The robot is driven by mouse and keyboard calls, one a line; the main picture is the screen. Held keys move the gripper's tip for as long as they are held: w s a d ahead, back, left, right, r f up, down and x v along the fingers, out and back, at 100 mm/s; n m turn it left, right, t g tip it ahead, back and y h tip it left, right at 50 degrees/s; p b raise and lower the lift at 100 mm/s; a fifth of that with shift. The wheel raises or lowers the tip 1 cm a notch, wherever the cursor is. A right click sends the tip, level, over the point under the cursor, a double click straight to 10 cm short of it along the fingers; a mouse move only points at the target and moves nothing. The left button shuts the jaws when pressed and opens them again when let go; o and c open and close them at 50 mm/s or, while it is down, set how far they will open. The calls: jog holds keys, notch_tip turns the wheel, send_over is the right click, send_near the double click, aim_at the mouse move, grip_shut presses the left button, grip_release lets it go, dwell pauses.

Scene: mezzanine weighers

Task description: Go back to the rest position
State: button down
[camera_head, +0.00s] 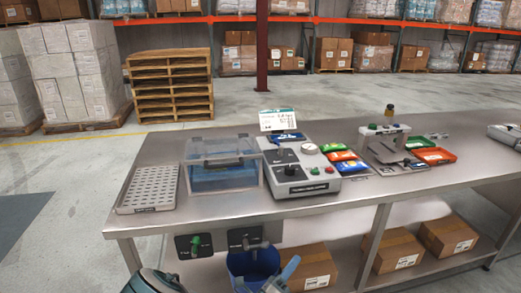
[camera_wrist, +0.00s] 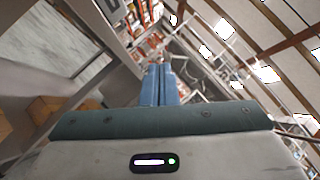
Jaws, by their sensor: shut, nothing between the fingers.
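My gripper (camera_wrist: 160,70) shows in the wrist view as two blue fingers side by side, shut and with nothing between them. The fingers point away from the wrist, into open space. In the head view, part of my arm shows at the bottom edge, in front of the steel table (camera_head: 226,217). A blue piece at the bottom, beside the blue bin, may be my fingers; I cannot tell for sure.
Cartons (camera_head: 398,250) sit on the lower shelf.

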jog(key=s+d+r+m+g+y+p, duration=0.1)
jog(key=s+d+r+m+g+y, duration=0.15)
jog(key=s+d+m+g, duration=0.6)
jog(key=s+d+r+m+g+y, duration=0.2)
jog(key=s+d+r+m+g, duration=0.15)
jog(key=m+g, duration=0.95)
jog(key=s+a+r+m+t+y+p, duration=0.1)
jog(key=s+a+r+m+t+y, duration=0.2)
jog(key=r+m+y, duration=0.3)
jog(key=s+a+r+m+t+y, duration=0.3)
jog(key=s+r+m+t+y, duration=0.1)
jog(key=m, duration=0.8)
notch_tip(320, 180, up, 2)
jog(key=shift+r+t+y+p, duration=0.1)
jog(key=shift+t+y+p, duration=0.3)
jog(key=shift+y, duration=0.55)
jog(key=shift+s, duration=0.1)
